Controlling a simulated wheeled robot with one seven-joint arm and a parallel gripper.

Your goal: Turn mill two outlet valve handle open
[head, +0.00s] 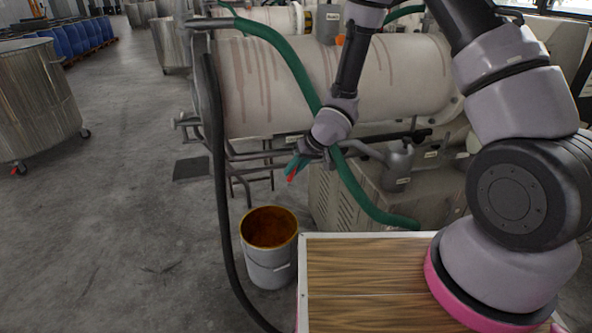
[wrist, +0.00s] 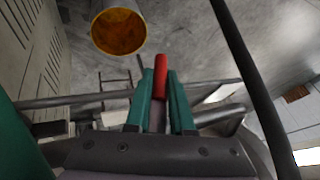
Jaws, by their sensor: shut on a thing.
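The valve handle (wrist: 160,77) is red and shows between the teal fingers of my gripper (wrist: 160,105) in the wrist view. The fingers are shut on it, one on each side, and its rounded end sticks out past the fingertips. In the head view my gripper (head: 298,165) is at the piping below the pale horizontal mill (head: 350,85), with a small red tip of the handle (head: 291,179) showing under the teal fingers. The valve body is mostly hidden by my wrist. Whether the valve is open or closed I cannot tell.
An open bucket (head: 272,268) with orange-brown inside stands on the floor below. A green hose (head: 290,58) passes behind my wrist, and a black hose (head: 218,165) hangs to the left. Floor at left is clear; steel vats stand farther off.

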